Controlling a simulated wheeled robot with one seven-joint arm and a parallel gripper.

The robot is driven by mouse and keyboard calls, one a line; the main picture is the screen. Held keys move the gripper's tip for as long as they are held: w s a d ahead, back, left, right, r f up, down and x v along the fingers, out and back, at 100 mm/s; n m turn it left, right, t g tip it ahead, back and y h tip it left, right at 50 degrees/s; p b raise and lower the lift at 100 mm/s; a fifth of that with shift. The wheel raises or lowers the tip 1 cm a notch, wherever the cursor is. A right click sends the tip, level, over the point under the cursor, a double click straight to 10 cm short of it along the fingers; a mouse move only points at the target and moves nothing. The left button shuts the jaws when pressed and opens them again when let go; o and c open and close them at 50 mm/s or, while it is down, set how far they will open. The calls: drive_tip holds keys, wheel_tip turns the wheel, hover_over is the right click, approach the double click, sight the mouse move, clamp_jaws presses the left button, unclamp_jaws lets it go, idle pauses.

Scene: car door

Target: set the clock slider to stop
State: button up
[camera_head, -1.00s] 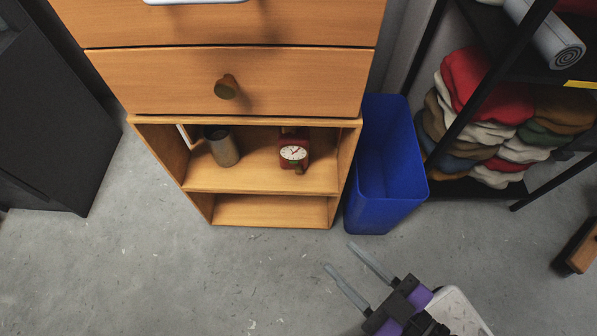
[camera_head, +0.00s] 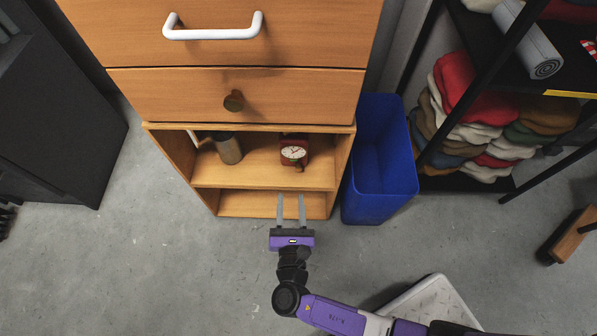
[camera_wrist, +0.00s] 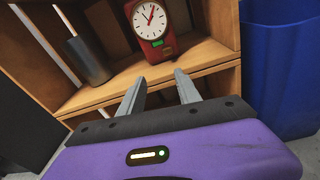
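The clock (camera_head: 293,150) is a small red block with a round white dial, standing on the open shelf of the wooden cabinet (camera_head: 262,175). In the wrist view the clock (camera_wrist: 153,28) is upright near the top centre, with a green patch low on its front that may be the slider; its setting is too small to read. My gripper (camera_head: 290,197) is in front of the cabinet, below the clock in the picture, fingers pointing at the shelves. In the wrist view its two grey fingers (camera_wrist: 158,84) are apart with nothing between them.
A dark grey cylinder (camera_head: 228,149) stands on the same shelf, left of the clock. A blue bin (camera_head: 380,170) is right of the cabinet. Drawers with a white handle (camera_head: 213,32) and a round knob (camera_head: 233,101) are above.

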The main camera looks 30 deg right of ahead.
sight(299, 170)
drive_tip(key=shift+n+h, duration=0.5)
drive_tip(key=shift+h, duration=0.1)
drive_tip(key=w+d, duration=0.1)
drive_tip(key=w+d+r+b, duration=0.1)
drive_tip(key=w+d, duration=0.1)
drive_tip(key=w+d+b, duration=0.1)
drive_tip(key=shift+w+d+r, duration=0.3)
drive_tip(key=shift+w+d, duration=0.05)
drive_tip(key=shift+d, duration=0.05)
drive_tip(key=shift+w+d+r+b, duration=0.1)
drive_tip(key=shift+w+d+b, duration=0.25)
drive_tip(key=shift+w, duration=0.25)
clamp_jaws()
idle(0.4)
